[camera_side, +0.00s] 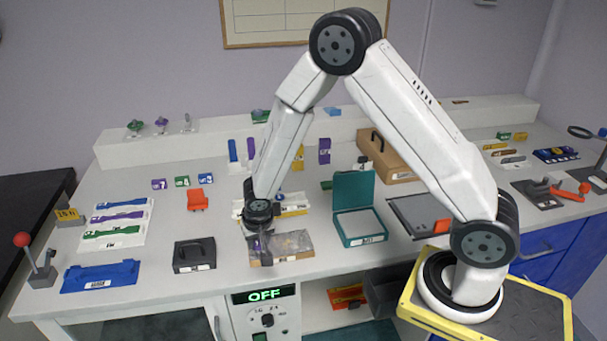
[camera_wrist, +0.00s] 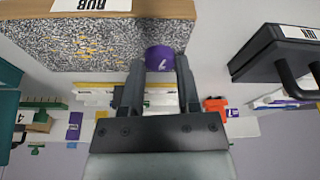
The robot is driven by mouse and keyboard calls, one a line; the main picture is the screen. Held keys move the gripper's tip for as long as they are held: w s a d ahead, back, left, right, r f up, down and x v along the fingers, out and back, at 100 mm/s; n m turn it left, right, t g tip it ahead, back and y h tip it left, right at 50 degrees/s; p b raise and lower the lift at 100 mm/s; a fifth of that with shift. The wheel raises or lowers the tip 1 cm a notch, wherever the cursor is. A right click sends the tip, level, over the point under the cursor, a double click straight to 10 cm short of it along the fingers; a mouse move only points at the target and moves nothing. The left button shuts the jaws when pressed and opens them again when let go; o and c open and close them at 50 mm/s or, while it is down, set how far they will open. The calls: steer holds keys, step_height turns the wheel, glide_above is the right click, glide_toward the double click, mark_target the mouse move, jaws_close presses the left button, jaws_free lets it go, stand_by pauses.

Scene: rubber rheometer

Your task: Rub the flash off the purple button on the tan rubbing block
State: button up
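The purple button (camera_wrist: 159,58) has a white mark on its face. It sits between the fingertips of my gripper (camera_wrist: 160,62) in the wrist view, with a finger against each side. The rubbing block (camera_wrist: 90,42) has a speckled grey top with yellow flecks and a tan edge labelled RUB. The button overlaps the right end of the speckled top in the wrist view; whether it touches cannot be told. In the side view my gripper (camera_side: 262,238) points down at the left part of the block (camera_side: 290,244), largely hiding the button. No flash can be made out on it.
A black lidded case (camera_side: 194,254) stands left of the block, and an open teal box (camera_side: 359,226) stands to the right. A white and yellow rack (camera_side: 293,203) is behind. An orange item (camera_side: 198,199) lies back left. Bare bench shows between them.

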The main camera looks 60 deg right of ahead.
mark_target(275, 245)
jaws_close()
steer(key=shift+s, duration=0.1)
steer(key=shift+s+d+f, duration=0.15)
steer(key=shift+s+d, duration=1.15)
steer(key=shift+s, duration=0.05)
steer(key=shift+s, duration=0.1)
steer(key=shift+s+d, duration=1.15)
steer(key=shift+d, duration=0.1)
steer(key=shift+s+d, duration=0.1)
steer(key=shift+d, duration=0.05)
steer(key=shift+s+d+r, duration=0.2)
steer(key=shift+s+d, duration=0.85)
steer(key=shift+w+a, duration=0.1)
steer(key=shift+w, duration=0.05)
